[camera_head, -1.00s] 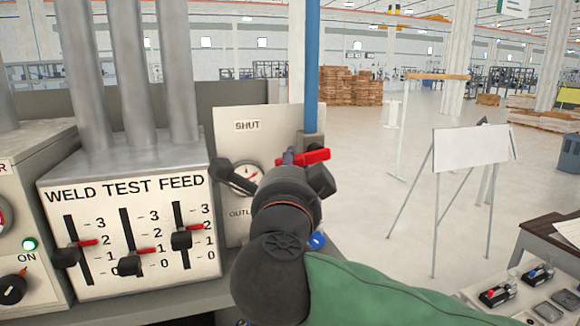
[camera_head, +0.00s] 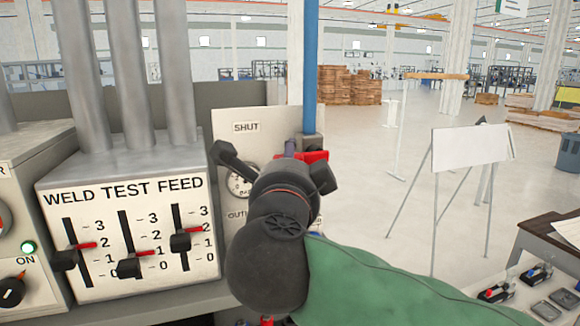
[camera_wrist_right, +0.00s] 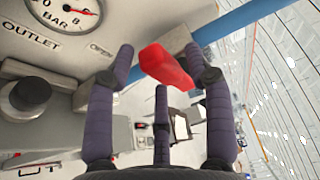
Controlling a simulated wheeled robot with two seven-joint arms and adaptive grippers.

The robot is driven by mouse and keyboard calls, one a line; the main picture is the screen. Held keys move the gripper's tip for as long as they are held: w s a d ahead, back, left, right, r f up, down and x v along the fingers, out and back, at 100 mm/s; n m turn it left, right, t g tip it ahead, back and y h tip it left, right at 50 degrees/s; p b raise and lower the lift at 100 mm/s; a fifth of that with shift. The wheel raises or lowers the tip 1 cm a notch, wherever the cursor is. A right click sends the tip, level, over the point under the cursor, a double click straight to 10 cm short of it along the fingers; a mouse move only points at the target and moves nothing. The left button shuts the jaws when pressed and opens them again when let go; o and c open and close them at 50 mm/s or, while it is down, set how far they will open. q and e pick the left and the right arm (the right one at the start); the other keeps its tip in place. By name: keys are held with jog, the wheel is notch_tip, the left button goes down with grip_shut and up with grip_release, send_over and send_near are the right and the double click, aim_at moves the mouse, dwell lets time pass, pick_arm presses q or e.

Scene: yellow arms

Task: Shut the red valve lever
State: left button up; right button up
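The red valve lever (camera_head: 316,156) shows at the foot of the blue pipe, in front of the pale panel, partly hidden by my right gripper. In the right wrist view the lever (camera_wrist_right: 165,67) lies between the spread fingers, close to the right one; I cannot tell whether they touch. My right gripper (camera_head: 275,165) is open at the panel, and its spread fingers also show in the wrist view (camera_wrist_right: 160,55). A SHUT label (camera_head: 246,127) is at the panel's upper part. My left gripper is not in view.
The blue pipe (camera_head: 310,65) rises behind the lever. A round gauge (camera_head: 239,184) sits left of my gripper. The WELD TEST FEED box (camera_head: 127,235) with slider levers stands further left. A whiteboard (camera_head: 470,148) stands on open floor to the right.

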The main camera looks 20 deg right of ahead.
jog(key=shift+s+a, duration=0.1)
jog(key=v, duration=1.1)
jog(key=shift+s, duration=0.4)
